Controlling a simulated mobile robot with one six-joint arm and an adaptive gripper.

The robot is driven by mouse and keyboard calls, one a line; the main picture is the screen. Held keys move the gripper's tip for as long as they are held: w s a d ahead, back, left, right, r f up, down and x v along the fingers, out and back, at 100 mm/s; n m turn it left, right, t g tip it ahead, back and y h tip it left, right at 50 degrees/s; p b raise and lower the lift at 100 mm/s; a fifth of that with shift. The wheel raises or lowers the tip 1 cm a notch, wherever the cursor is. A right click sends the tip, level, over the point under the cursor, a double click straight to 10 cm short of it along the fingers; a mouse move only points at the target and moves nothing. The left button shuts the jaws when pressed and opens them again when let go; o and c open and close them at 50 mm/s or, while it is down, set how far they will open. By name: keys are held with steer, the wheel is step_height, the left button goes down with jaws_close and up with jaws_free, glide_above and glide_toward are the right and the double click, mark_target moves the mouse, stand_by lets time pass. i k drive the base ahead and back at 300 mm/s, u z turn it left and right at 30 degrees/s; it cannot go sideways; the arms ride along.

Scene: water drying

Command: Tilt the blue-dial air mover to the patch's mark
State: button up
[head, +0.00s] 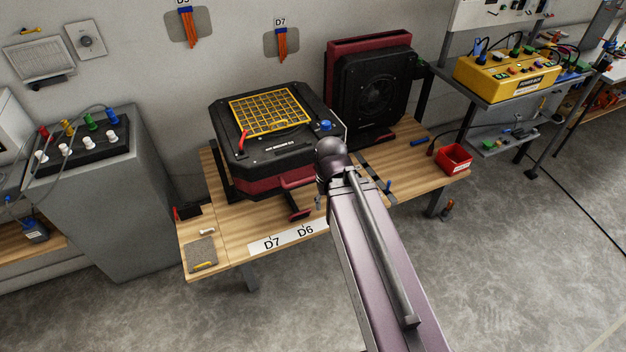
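The blue-dial air mover (225,130) is a black and dark red box with a yellow grille on top. It lies grille-up on the left of the wooden bench. Its blue dial (325,126) is at its right corner. A red lever (243,140) stands at its left front, and a dark red handle (297,183) juts out in front. Grey wall patches with orange strips hang behind, one labelled D7 (281,42), another apparently D5 (188,24). My arm reaches in from the lower right to the mover's right front corner. My gripper does not show, hidden or out of frame.
A second black and red air mover (372,85) stands upright at the bench's back right. A red bin (454,158) is at the right end. A white strip (288,235) reading D7 and D6 lies along the front edge, with a grey pad (200,254) to its left.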

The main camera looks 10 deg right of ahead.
mark_target(280, 160)
steer(key=z, duration=0.8)
steer(key=k, duration=0.7)
steer(key=u, duration=1.3)
steer(key=i, duration=0.5)
steer(key=z, duration=0.2)
